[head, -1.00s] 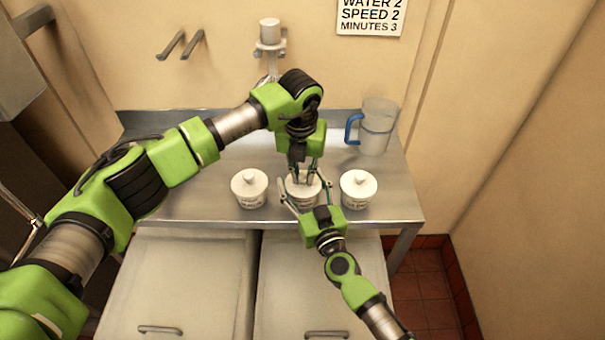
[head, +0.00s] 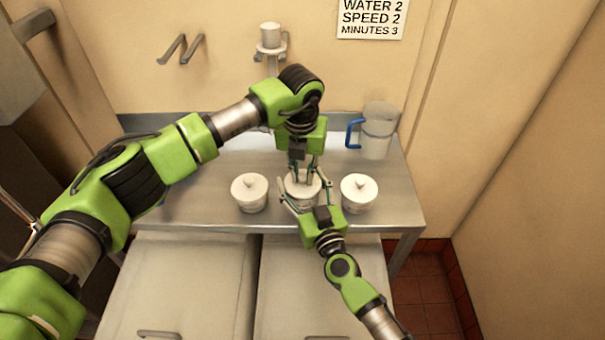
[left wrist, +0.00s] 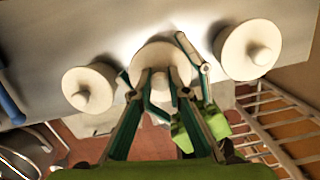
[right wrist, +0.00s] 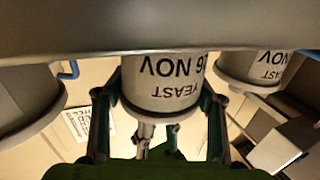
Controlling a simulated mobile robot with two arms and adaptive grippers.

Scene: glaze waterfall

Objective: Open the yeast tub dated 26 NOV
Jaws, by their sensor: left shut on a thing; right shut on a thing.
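The middle white tub (head: 303,203) stands near the counter's front edge. In the right wrist view its upside-down label reads YEAST and 6 NOV on the middle tub (right wrist: 165,85); the first digit is not clear. My right gripper (head: 302,207) is shut around the tub's body from the front. My left gripper (head: 304,180) points down from above and is shut on the knob of the tub's lid (left wrist: 150,57). The lid appears seated on the tub.
Similar lidded tubs stand close on either side, the left tub (head: 249,193) and the right tub (head: 359,193). A clear jug (head: 378,130) with a blue handle is at the back right. A tap-like fitting (head: 270,40) is on the wall. The steel counter (head: 195,205) is bare at left.

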